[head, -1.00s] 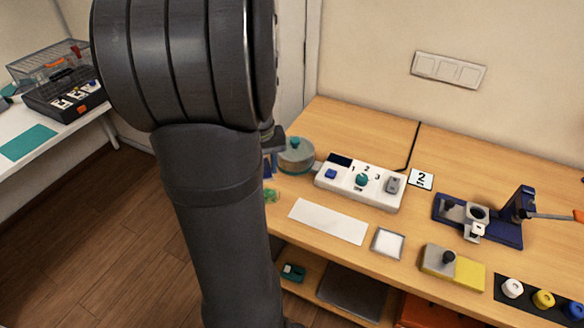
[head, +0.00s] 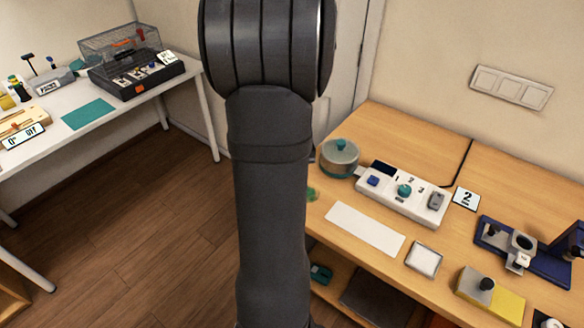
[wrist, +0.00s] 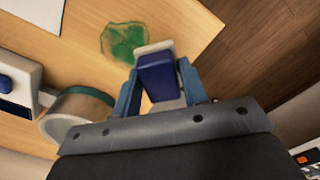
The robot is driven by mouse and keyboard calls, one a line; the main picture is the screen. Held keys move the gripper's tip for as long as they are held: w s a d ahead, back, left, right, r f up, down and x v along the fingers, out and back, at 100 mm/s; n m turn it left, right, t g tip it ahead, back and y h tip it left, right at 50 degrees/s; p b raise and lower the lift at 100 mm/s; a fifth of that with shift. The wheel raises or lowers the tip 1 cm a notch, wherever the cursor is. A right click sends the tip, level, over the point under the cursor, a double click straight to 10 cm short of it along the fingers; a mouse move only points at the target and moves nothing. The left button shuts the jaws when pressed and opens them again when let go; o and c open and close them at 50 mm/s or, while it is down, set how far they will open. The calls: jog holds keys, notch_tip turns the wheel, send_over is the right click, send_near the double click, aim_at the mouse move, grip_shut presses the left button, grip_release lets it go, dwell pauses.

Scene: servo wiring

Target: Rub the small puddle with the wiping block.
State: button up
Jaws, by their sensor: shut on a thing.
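The small puddle (wrist: 120,40) is a green patch on the wooden table, near its edge in the wrist view. A sliver of it (head: 312,194) shows beside my arm in the head view. My gripper (wrist: 158,78) is shut on the wiping block (wrist: 157,76), which is dark blue with a pale pad. The block's pale end is at the puddle's lower right edge in the wrist view. I cannot tell whether the pad touches the table. My arm hides the gripper and block in the head view.
A white strip (head: 365,229) and a small white tray (head: 423,259) lie along the front. A side table (head: 130,112) stands at left across open floor.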

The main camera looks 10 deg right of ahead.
aim_at(322, 194)
jog(key=shift+f, duration=0.85)
jog(key=shift+s+d+f, duration=0.35)
jog(key=shift+f, duration=0.3)
jog(key=shift+c, duration=0.8)
jog(key=shift+s+d, duration=2.7)
jog(key=shift+s, duration=0.05)
jog(key=shift+w+a, duration=3)
jog(key=shift+w, duration=0.25)
jog(key=shift+w+d, duration=0.3)
jog(key=shift+d, duration=0.35)
jog(key=shift+s+d, duration=2.95)
jog(key=shift+s, duration=0.05)
jog(key=shift+w+a, duration=3.05)
jog(key=shift+a, duration=0.05)
jog(key=shift+r, duration=4.15)
